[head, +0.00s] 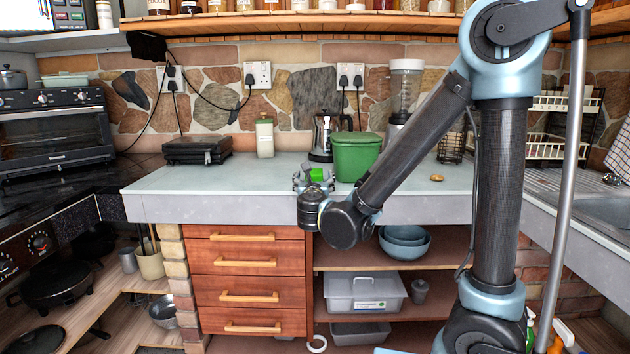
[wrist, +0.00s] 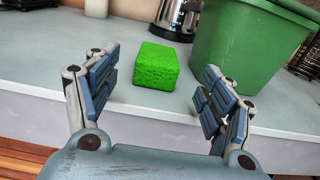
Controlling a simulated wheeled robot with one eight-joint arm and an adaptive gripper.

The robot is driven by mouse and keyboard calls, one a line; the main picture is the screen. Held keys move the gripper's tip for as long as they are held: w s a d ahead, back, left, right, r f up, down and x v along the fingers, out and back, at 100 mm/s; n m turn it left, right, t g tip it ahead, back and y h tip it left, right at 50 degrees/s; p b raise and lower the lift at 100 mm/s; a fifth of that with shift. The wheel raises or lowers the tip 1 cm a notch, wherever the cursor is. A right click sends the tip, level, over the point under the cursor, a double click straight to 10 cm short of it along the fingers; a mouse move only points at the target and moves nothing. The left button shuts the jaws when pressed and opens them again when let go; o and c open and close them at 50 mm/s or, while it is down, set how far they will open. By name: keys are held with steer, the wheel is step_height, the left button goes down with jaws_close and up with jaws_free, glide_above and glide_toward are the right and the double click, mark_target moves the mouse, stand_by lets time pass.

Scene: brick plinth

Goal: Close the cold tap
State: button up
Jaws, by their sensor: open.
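No tap can be made out in either view. Part of a metal sink (head: 606,206) shows at the right edge of the head view, and whatever stands beyond it is cut off. My gripper (head: 313,181) is at the front edge of the middle counter, far to the left of the sink. In the wrist view my gripper (wrist: 162,82) is open, its two blue-padded fingers wide apart. A bright green sponge (wrist: 156,66) sits on the counter ahead, in the gap between the fingers as seen from the wrist. I see no finger touching it.
A black grill (head: 197,150) is at the left. A dish rack (head: 560,126) stands near the sink. The counter's left front is clear.

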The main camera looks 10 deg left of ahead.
mark_target(314, 171)
steer(key=x, duration=0.5)
steer(key=shift+f+x, duration=0.1)
steer(key=shift+x, duration=1.25)
steer(key=shift+f+x, duration=0.15)
steer(key=shift+x, duration=1.2)
steer(key=c, duration=1)
steer(key=shift+c, duration=0.2)
